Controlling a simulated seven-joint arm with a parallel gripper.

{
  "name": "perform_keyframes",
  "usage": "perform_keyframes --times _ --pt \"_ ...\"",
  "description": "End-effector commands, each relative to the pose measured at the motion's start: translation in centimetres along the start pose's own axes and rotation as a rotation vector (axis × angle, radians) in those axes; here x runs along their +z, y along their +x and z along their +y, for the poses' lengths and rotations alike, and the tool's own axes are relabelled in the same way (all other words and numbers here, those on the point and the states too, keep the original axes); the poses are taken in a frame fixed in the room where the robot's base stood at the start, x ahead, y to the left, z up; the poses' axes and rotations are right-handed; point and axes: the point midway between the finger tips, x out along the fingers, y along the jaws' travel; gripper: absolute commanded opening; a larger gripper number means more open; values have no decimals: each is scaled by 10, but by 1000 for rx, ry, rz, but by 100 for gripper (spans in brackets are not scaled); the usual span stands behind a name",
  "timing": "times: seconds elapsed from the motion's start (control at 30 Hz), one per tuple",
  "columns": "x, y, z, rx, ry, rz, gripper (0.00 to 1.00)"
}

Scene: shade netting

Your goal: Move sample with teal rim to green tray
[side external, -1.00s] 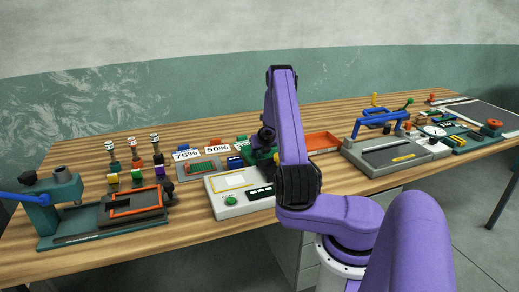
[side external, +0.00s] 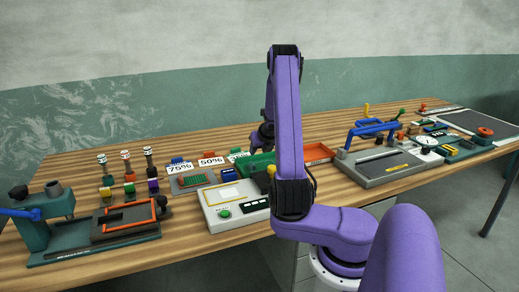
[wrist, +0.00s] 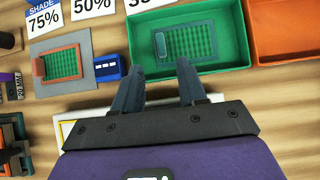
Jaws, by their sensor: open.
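A sample with a teal rim and green mesh (wrist: 188,44) lies flat inside the green tray (wrist: 222,84) in the wrist view. The green tray also shows in the side view (side external: 256,160), partly hidden by my arm. My gripper (wrist: 159,68) is open with nothing between its fingers. In the wrist view its fingertips overlap the near wall of the tray, below the sample in the picture. In the side view my arm hides most of the gripper.
An orange-rimmed sample (wrist: 62,62) lies on a grey plate left of the tray, beside a blue block (wrist: 107,74). An orange tray (wrist: 284,66) adjoins on the right. Percentage cards stand behind. A white device (side external: 229,207) is nearer; a blue-handled machine (side external: 385,160) stands right.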

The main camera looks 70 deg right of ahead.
Motion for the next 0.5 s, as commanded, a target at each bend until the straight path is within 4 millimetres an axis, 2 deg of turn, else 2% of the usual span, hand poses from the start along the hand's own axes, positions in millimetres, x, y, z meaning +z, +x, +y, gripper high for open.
perform_keyframes --times 0.13,0.23,0.5 --pt "2 -4 6 2 9 0 42" --pt "9 -6 22 9 40 -1 42" --pt "27 -19 104 41 226 16 42"
